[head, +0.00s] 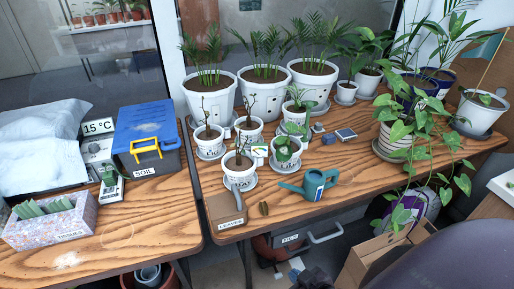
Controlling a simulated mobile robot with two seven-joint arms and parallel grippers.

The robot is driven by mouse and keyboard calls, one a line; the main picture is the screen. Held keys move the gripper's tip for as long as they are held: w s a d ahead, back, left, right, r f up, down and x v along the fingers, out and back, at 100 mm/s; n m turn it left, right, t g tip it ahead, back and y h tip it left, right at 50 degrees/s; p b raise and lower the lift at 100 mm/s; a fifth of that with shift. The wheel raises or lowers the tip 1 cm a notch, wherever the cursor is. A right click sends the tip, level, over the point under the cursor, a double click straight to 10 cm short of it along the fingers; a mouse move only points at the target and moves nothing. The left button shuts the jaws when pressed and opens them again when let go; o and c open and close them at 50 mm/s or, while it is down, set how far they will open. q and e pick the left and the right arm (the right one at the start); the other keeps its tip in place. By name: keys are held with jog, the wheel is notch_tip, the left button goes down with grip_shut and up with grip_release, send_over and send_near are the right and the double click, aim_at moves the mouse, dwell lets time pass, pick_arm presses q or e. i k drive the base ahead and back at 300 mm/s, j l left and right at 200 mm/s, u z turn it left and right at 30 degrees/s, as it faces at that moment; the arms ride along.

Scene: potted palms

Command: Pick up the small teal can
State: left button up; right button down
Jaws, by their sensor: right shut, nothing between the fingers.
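The small teal can (314,184) is a watering can with a pale label on its side. It stands upright near the front edge of the right wooden table, its spout pointing left. No gripper touches it. My right gripper (296,270) seems to be the dark shape with pale tips at the bottom edge, below and in front of the table and well apart from the can. It is small and partly cut off; it is shut and empty. My left gripper is not in view.
White pots with small plants (286,153) stand just behind the can. A brown box labelled leaves (226,211) lies to its left. A trailing plant (420,135) hangs over the front edge at right. A grey bin (300,238) sits under the table. Bare wood lies right of the can.

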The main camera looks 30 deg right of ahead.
aim_at(314, 180)
jog(key=z, duration=1.55)
